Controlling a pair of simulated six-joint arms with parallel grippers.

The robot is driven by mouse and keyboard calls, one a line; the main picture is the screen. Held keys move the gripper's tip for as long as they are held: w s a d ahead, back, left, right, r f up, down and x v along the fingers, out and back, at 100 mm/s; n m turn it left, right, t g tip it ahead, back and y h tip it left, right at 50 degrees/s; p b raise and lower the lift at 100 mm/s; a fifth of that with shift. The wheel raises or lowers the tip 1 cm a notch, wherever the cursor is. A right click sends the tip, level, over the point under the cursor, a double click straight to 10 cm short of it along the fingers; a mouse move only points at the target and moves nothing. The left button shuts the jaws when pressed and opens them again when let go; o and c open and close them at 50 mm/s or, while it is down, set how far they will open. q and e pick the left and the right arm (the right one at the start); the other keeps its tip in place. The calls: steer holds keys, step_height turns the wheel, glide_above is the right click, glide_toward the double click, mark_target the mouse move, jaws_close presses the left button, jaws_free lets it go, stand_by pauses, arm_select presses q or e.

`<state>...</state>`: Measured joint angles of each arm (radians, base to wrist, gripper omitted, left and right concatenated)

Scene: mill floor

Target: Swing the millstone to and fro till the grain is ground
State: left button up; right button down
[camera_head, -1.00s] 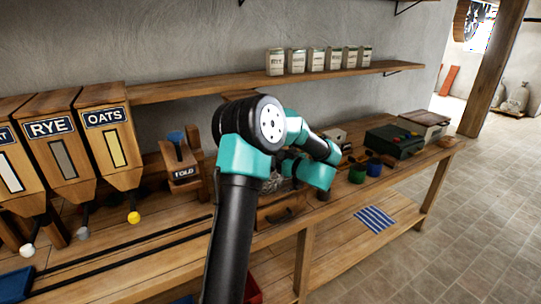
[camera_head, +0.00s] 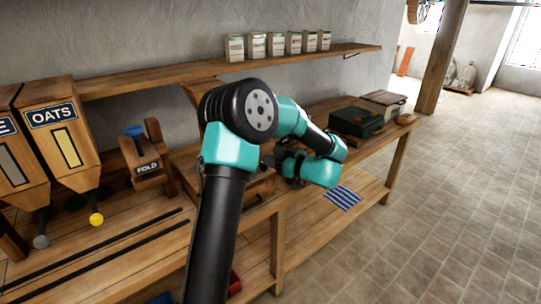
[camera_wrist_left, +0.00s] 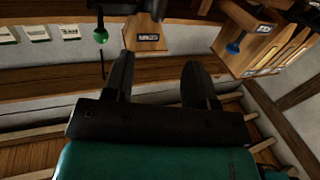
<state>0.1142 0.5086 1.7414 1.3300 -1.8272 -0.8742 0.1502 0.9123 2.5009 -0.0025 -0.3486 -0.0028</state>
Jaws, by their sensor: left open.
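I cannot make out the millstone or any grain for sure; my left arm covers the middle of the bench in the head view. My left gripper (camera_head: 270,158) is small and dark there, pointing left over the bench behind the arm. In the left wrist view its two dark fingers (camera_wrist_left: 158,68) stand well apart with nothing between them. Beyond them are a green knob (camera_wrist_left: 100,36) on a thin stem and a labelled wooden box (camera_wrist_left: 143,36). A blue knob (camera_wrist_left: 234,47) shows to the right. My right gripper is not in view.
The OATS hopper (camera_head: 60,130) with a yellow knob (camera_head: 96,219) and the FOLD block (camera_head: 147,172) stand left of my arm. A dark green box (camera_head: 356,121) sits at the bench's right end. A striped cloth (camera_head: 342,197) lies on the lower shelf. Packets (camera_head: 278,44) line the wall shelf.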

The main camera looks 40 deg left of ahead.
arm_select(q)
steer(key=shift+w+a, duration=0.1)
steer(key=shift+a, duration=0.1)
steer(key=shift+c, duration=1.4)
steer(key=w+a+r+m+t, duration=0.1)
steer(key=w+a+m+t, duration=0.1)
steer(key=m+t, duration=0.1)
steer(key=w+a+r+m+t+h, duration=0.1)
steer(key=w+a+r+m+t, duration=0.1)
steer(key=a+m, duration=0.1)
steer(key=w+a+r+m+t, duration=0.2)
steer(key=w+a+m+t, duration=0.1)
steer(key=shift+a+t+h, duration=0.15)
steer(key=shift+t+h, duration=0.15)
jaws_close()
steer(key=w+a+r+m+t+h, duration=0.1)
steer(key=a+r+m+t+h, duration=0.5)
steer(key=m, duration=0.7)
steer(key=s+f+m+g+h, duration=0.2)
steer(key=s+m+h, duration=0.2)
steer(key=s, duration=0.7)
steer(key=s+f+m+g+h, duration=0.2)
steer(key=s+m+h, duration=0.3)
steer(key=s, duration=0.7)
steer(key=d+f+h, duration=0.1)
steer(key=h, duration=0.1)
steer(key=shift+s+f+h, duration=0.25)
steer(key=shift+f+h, duration=0.05)
